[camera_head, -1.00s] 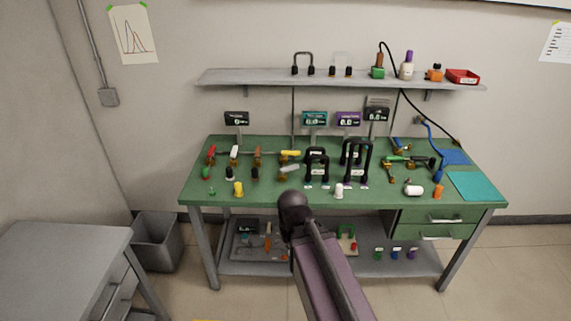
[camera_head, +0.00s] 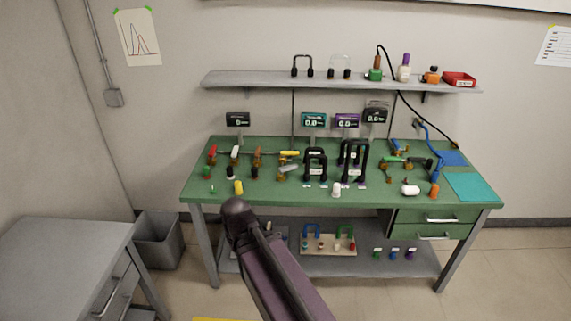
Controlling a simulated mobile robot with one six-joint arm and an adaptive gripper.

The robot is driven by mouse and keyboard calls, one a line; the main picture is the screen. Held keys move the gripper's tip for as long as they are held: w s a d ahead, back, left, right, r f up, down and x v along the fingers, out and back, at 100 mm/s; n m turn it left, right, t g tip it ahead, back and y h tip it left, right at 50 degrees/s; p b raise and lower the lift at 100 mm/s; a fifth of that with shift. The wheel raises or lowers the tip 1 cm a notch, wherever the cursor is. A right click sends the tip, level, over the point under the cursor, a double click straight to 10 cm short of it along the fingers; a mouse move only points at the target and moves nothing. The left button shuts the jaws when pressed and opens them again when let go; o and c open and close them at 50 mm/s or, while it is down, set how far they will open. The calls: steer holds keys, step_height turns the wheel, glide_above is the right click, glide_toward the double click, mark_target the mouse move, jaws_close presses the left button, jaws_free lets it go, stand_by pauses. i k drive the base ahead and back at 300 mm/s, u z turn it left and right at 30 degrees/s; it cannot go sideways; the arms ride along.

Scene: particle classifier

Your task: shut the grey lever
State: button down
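The grey lever (camera_head: 288,168) sits on the green workbench (camera_head: 410,197), near its middle, on a small brass-coloured fitting. Its handle lies nearly level and points right, just in front of the yellow lever (camera_head: 290,153). Whether its valve is open or shut is too small to tell. My dark arm rises from the bottom of the view, and its rounded joint is in front of the bench's front edge, left of and nearer than the grey lever. My gripper does not show, and nothing is seen touching the lever.
Black U-shaped handles (camera_head: 317,160) stand close on the right. A yellow cylinder (camera_head: 239,187) and white cylinder (camera_head: 337,189) are near the front edge. A grey cabinet (camera_head: 60,255) is at lower left.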

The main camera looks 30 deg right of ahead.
mark_target(281, 170)
steer(key=z, duration=0.05)
steer(key=i, duration=1)
steer(key=u, duration=0.1)
